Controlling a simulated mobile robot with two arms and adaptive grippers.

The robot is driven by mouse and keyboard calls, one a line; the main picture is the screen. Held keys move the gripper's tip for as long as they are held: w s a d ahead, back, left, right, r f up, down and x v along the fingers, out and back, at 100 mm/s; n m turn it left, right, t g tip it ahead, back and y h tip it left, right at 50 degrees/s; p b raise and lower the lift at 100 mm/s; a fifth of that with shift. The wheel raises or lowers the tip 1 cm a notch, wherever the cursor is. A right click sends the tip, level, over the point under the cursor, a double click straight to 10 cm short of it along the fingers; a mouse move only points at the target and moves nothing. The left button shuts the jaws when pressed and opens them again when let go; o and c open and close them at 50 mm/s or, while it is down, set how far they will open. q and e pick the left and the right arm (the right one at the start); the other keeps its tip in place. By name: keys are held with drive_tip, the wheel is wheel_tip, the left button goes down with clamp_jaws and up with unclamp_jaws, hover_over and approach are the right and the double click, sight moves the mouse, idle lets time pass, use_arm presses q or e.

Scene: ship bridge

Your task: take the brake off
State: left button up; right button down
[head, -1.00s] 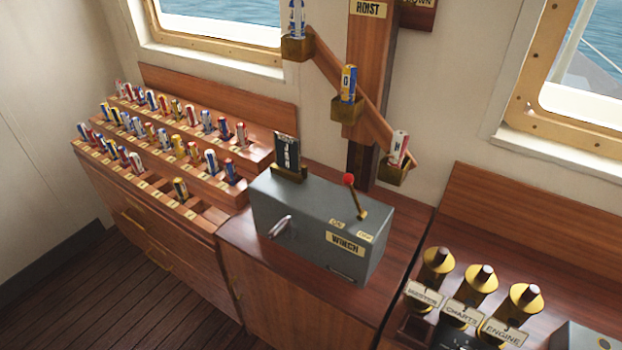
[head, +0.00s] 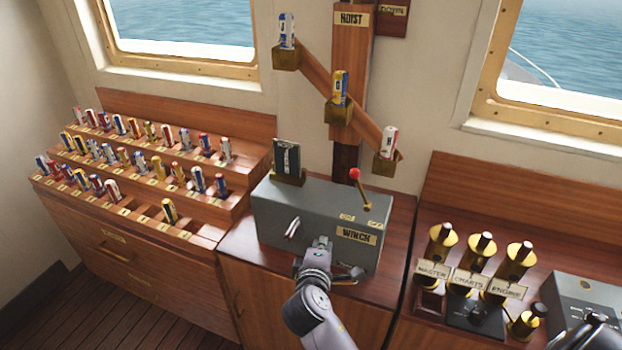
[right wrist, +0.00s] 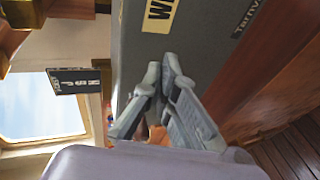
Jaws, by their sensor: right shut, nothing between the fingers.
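The grey winch box (head: 270,212) stands on the wooden cabinet. On its top a lever with a red knob (head: 354,174) and a brass stem leans to the left, toward the ON label (head: 347,217); the OFF label (head: 376,224) is to its right. My right gripper (head: 322,243) is shut and empty in front of the box's front face, below and left of the lever. In the right wrist view its fingertips (right wrist: 160,75) meet close to the grey box (right wrist: 205,45). The lever does not show there. My left gripper is not in view.
A small metal handle (head: 293,228) sticks out of the box front, left of my gripper. A dark plate (head: 287,158) stands on the box. The hoist post (head: 352,80) with its slanted arm is behind. A rack of cartridges (head: 130,210) is left, brass-collared knobs (head: 440,245) right.

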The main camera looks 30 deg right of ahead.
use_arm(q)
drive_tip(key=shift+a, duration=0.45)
use_arm(e)
drive_tip(key=w+r+n+t+h, duration=0.2)
drive_tip(key=w+r+h, duration=0.1)
drive_tip(key=r, duration=0.9)
drive_tip(key=shift+w+a, duration=0.15)
drive_tip(key=shift+a, duration=0.3)
drive_tip(key=shift+d+r, duration=0.1)
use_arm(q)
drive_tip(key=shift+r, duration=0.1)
